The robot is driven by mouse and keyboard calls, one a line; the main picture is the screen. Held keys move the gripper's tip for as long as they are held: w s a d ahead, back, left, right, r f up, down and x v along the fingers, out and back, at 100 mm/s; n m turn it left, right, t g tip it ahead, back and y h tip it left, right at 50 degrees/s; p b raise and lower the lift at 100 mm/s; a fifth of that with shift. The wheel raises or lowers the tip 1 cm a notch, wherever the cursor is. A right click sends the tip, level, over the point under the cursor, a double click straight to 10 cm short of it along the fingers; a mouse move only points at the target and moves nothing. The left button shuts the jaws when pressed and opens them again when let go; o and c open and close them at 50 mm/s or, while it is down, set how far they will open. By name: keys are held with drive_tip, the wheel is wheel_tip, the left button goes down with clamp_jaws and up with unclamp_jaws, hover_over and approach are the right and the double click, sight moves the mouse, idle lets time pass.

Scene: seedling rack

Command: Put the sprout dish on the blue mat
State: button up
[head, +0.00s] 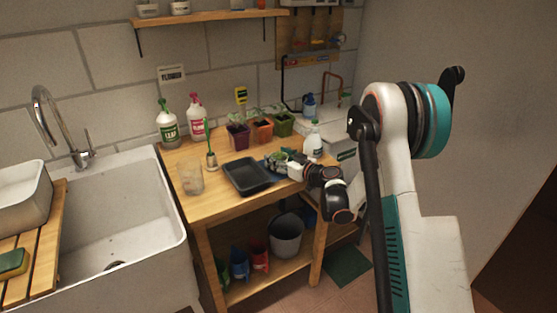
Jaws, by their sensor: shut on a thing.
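The sprout dish (278,156), small with green sprouts, is at the right part of the wooden bench top. My gripper (284,163) reaches in from the right and is shut on the dish; the fingers are small and partly hidden by my wrist. A blue patch that looks like the blue mat (269,158) shows at the dish's left side, mostly covered by dish and gripper. I cannot tell whether the dish touches the mat or is held just above it.
A black tray (247,187) lies left of my gripper, with a clear cup (191,190) beyond it. A white spray bottle (313,143) stands close to my wrist. Potted seedlings (262,131) stand behind. The sink (120,225) is at the left.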

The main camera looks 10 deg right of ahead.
drive_tip(key=o, duration=1.1)
drive_tip(key=shift+f, duration=0.1)
drive_tip(key=p+v, duration=0.4)
drive_tip(key=v, duration=0.8)
drive_tip(key=shift+r, duration=0.2)
